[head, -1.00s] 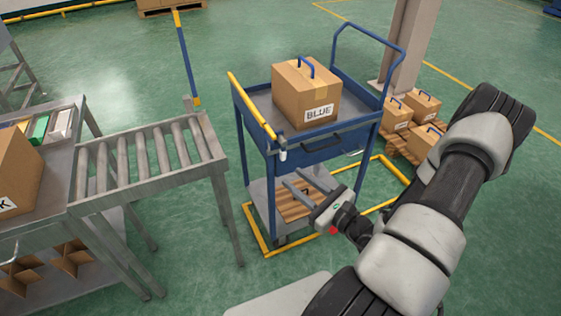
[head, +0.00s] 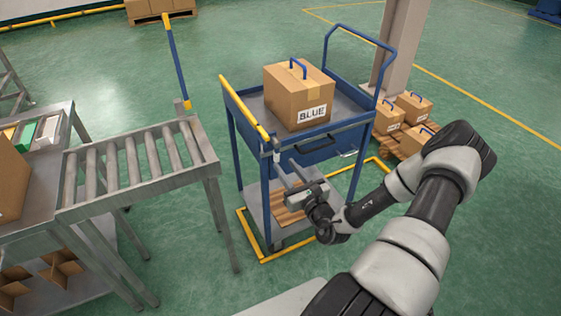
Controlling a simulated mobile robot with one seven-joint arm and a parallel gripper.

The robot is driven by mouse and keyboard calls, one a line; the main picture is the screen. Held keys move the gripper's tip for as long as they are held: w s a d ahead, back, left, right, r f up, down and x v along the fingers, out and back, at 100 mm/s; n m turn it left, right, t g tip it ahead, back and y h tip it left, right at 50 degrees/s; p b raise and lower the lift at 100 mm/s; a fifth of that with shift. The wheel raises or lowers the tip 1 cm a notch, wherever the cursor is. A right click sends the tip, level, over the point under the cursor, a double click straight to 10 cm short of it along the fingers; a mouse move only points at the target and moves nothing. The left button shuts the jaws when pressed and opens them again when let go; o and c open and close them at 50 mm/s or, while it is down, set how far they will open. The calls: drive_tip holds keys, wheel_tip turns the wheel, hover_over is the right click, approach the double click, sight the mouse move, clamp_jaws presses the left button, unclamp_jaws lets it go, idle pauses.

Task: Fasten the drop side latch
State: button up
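A blue trolley (head: 318,150) carries a cardboard box marked BLUE (head: 285,100) on its top deck. The drop side with a yellow top rail (head: 246,110) runs along the trolley's left edge and appears raised. A small pale latch piece (head: 277,156) hangs at the front left corner, near the rail's end. Its exact position is too small to tell. My gripper (head: 283,172) is just below and in front of that corner, with its two fingers apart, empty and pointing up and left. I cannot tell whether a fingertip touches the latch.
A roller conveyor (head: 137,165) stands left of the trolley, with a narrow gap between. A blue and yellow post (head: 178,62) rises at its end. A pillar (head: 398,50) and boxes on a pallet (head: 410,142) stand right behind. Yellow floor framing (head: 250,240) surrounds the trolley base.

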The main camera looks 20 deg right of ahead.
sight(278, 156)
drive_tip(key=shift+w, duration=2.4)
drive_tip(key=shift+a, duration=0.1)
clamp_jaws()
